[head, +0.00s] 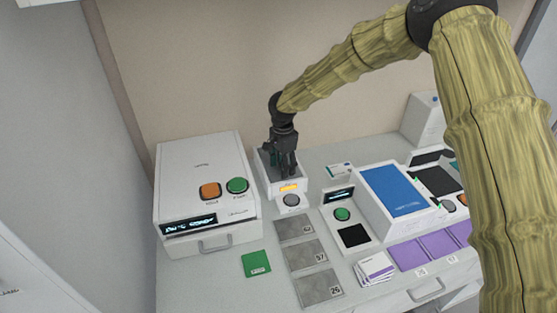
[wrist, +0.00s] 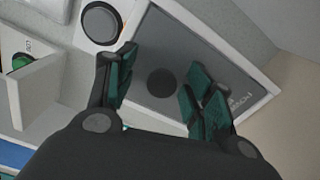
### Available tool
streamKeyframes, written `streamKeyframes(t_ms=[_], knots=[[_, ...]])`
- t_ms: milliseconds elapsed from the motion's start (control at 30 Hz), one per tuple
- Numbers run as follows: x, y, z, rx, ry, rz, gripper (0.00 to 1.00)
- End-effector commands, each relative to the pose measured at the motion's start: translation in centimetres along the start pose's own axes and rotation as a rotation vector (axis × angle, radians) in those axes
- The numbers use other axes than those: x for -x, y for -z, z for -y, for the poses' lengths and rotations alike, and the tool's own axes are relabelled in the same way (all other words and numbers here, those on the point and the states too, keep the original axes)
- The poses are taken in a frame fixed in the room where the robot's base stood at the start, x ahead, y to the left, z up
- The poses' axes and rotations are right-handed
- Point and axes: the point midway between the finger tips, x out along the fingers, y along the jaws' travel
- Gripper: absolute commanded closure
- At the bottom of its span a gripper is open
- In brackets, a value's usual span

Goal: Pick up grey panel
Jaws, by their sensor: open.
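Several grey square panels lie flat in a column on the white table in the head view: one marked 62 (head: 292,228), one marked 57 (head: 305,254) and one marked 26 (head: 318,286). My gripper (head: 286,168) is behind them, low over a small white device (head: 268,170) with an orange display. In the wrist view my gripper (wrist: 160,85) is open, its green-padded fingers apart over the device's grey top (wrist: 190,50). A dark round spot (wrist: 161,82) shows between the fingers. Nothing is held. I cannot tell whether the fingers touch the top.
A white box (head: 200,170) with orange and green buttons stands left of the device. A green card (head: 256,264) lies in front. A blue-topped unit (head: 395,190), white cards (head: 374,268) and purple panels (head: 408,255) are on the right.

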Motion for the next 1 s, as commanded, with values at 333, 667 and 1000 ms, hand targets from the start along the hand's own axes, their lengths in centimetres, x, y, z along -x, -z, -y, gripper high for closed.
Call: streamKeyframes(t_ms=[333,667,1000], knots=[[-0.5,0.1,0.3,0.000,-0.001,0.002,0.59],[-0.5,0.1,0.3,-0.001,-0.001,0.002,1.00],[0.8,0.2,0.3,-0.001,0.001,0.003,1.00]])
